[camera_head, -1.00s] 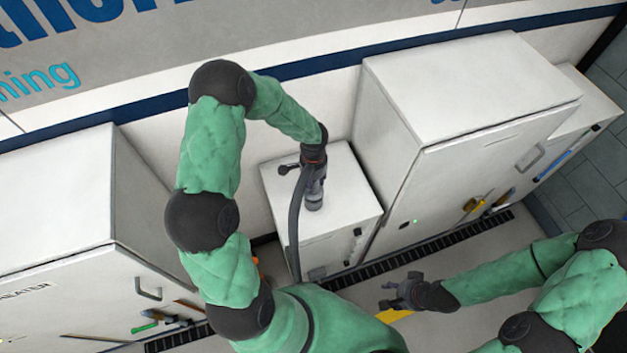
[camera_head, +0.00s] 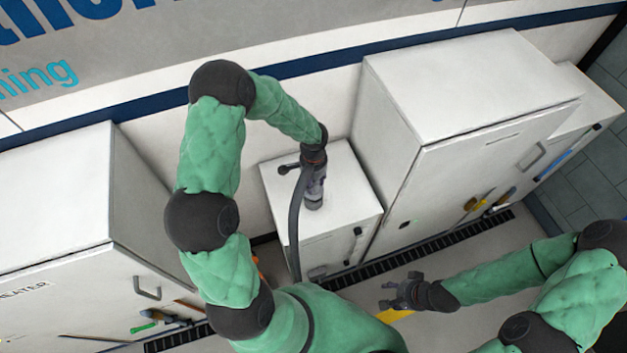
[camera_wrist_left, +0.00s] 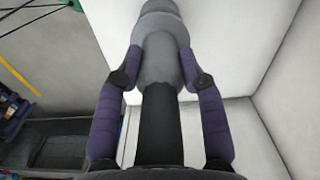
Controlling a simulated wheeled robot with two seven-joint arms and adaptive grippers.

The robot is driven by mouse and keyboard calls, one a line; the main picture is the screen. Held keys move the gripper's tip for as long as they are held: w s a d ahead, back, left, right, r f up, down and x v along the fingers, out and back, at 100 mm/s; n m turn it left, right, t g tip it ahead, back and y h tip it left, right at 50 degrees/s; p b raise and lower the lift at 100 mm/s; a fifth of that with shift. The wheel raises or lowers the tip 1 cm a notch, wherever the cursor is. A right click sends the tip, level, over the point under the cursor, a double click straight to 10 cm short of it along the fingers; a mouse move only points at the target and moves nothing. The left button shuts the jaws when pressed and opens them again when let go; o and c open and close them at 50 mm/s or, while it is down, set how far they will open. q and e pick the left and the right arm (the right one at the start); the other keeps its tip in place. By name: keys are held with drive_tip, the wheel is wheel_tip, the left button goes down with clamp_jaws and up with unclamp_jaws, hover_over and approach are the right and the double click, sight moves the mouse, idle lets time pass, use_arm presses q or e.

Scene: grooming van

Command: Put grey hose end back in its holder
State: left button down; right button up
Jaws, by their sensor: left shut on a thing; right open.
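The grey hose end (camera_wrist_left: 160,58) is between the two purple finger pads of my left gripper (camera_wrist_left: 160,68) in the left wrist view. My left gripper (camera_head: 314,178) is shut on it over the small white cabinet (camera_head: 345,213) in the head view. The dark grey hose (camera_head: 294,225) hangs from the gripper down the cabinet's front. The far tip of the hose end is close to the white surface; I cannot tell whether it touches. A holder cannot be made out. My right gripper (camera_head: 402,292) is open and empty, low at the right of centre.
A tall white cabinet (camera_head: 470,85) stands right of the small one, with tools on its front. Another white cabinet (camera_head: 50,200) stands at the left. A dark floor grate (camera_head: 440,238) runs along the cabinets. A yellow item (camera_head: 394,315) lies below my right gripper.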

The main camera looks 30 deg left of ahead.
use_arm(q)
drive_tip(key=shift+f+b, duration=0.3)
drive_tip(key=shift+f, duration=0.05)
drive_tip(key=c, duration=0.7)
unclamp_jaws()
drive_tip(key=shift+r, duration=0.1)
wheel_tip(320, 180, up, 12)
drive_tip(key=shift+f, duration=0.1)
